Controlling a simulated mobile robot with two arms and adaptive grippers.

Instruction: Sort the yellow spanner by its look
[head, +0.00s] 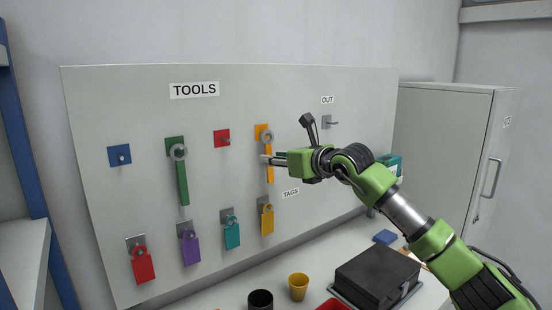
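The yellow spanner (269,174) hangs upright from the peg on the yellow square (260,130) of the grey tool board (100,200). Its grey ring end is at the top. My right gripper (266,158), on the green arm from the right, is at the upper part of the spanner's handle. Its fingertips overlap the handle in the head view. I cannot tell whether they are shut on it or only beside it. My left gripper is not in view.
A green spanner (183,184) hangs on the green square. The blue (119,155) and red (221,139) squares have bare pegs. Coloured tags (190,250) hang below. An OUT hook (329,122) is at upper right. Cups (298,287) and a black case (375,275) stand on the bench.

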